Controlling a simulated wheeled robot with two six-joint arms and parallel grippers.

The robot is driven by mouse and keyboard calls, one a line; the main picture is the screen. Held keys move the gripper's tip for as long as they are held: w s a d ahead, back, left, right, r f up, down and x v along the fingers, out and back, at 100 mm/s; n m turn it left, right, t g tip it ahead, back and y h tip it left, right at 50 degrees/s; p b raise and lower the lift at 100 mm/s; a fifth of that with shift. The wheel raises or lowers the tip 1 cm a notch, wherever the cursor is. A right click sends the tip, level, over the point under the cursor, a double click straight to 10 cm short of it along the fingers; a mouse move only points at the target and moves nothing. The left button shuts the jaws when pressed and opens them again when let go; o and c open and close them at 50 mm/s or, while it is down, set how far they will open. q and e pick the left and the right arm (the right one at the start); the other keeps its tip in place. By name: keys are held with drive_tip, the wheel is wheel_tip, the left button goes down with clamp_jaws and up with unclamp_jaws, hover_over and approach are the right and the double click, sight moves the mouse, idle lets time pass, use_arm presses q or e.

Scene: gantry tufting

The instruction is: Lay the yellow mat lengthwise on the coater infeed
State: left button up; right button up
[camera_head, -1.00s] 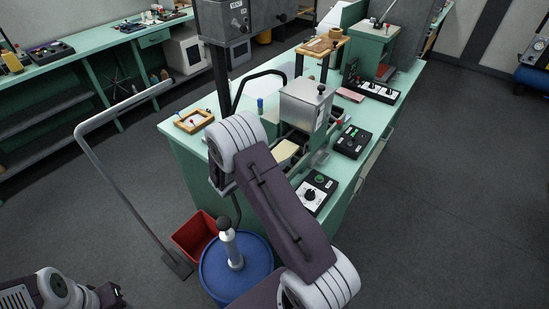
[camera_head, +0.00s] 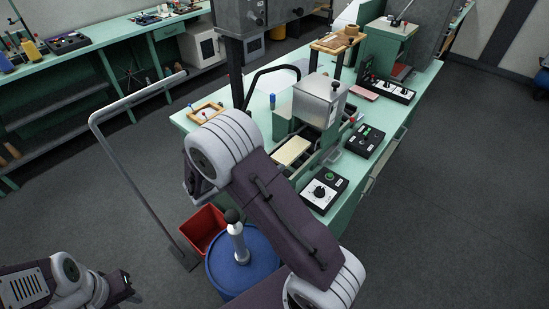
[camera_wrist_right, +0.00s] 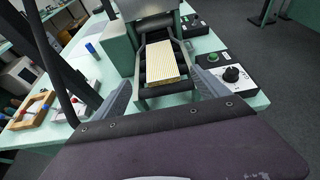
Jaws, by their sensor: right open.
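The pale yellow mat (camera_head: 293,151) lies on the coater infeed, its long side pointing towards the grey coater box (camera_head: 320,98). In the right wrist view the mat (camera_wrist_right: 163,62) rests on the dark rollers of the infeed (camera_wrist_right: 160,91), between the side rails. My right gripper (camera_wrist_right: 162,77) is open; its two fingers stand apart on either side of the infeed's near end, and nothing is held. In the head view my right arm hides most of that gripper. My left gripper (camera_head: 122,288) is low at the left, away from the bench; its jaws are unclear.
A dial box (camera_head: 322,191) and a button box (camera_head: 365,141) stand right of the infeed. A wooden frame (camera_head: 207,113) lies left on the bench. A blue drum (camera_head: 243,262), a red bin (camera_head: 203,228) and a bent metal rail (camera_head: 132,172) stand in front.

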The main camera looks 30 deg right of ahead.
drive_tip(key=shift+s+a+r, duration=0.15)
drive_tip(key=shift+s+a, duration=0.05)
drive_tip(key=shift+a, duration=0.2)
drive_tip(key=s+a+f+m+g+y, duration=0.2)
drive_tip(key=s+f+m+g+y, duration=0.15)
drive_tip(key=s+m, duration=0.3)
drive_tip(key=s+a+f+m+g+y, duration=0.2)
drive_tip(key=s+m+y, duration=0.25)
drive_tip(key=s, duration=0.35)
drive_tip(key=s+a+r+m+t+y, duration=0.1)
drive_tip(key=a+m+t+y, duration=0.2)
drive_tip(key=m, duration=0.7)
drive_tip(key=a+y, duration=0.2)
drive_tip(key=a, duration=0.2)
drive_tip(key=shift+a+m, duration=0.25)
drive_tip(key=shift+m, duration=0.05)
drive_tip(key=shift+s, duration=0.1)
